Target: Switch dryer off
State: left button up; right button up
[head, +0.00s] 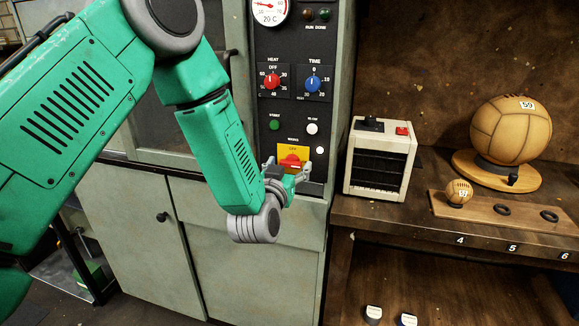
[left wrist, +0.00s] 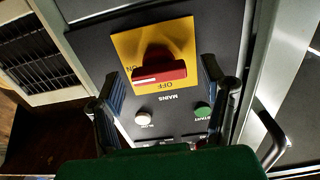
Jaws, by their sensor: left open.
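The dryer is a grey-green cabinet (head: 155,240) with a dark control panel (head: 262,140). Low on the panel, a red rotary switch (head: 291,161) sits on a yellow plate (head: 287,149); the switch (left wrist: 158,66) and plate (left wrist: 125,45) also show in the left wrist view. My left gripper (head: 288,176) is open at the switch, one finger on each side; the fingers (left wrist: 163,88) show in the left wrist view. I cannot tell whether they touch it. My right gripper is out of view.
Above the switch are a red HEAT knob (head: 272,81), a blue TIME knob (head: 313,83), a green START button (head: 274,125) and a white button (head: 312,129). A cream heater-like box (head: 380,160) stands close at right on the wooden bench, beside leather balls (head: 510,130).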

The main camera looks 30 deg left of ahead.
pick_arm(q)
jog(key=shift+w, duration=0.1)
jog(key=c, duration=1.2)
jog(key=shift+o, duration=0.2)
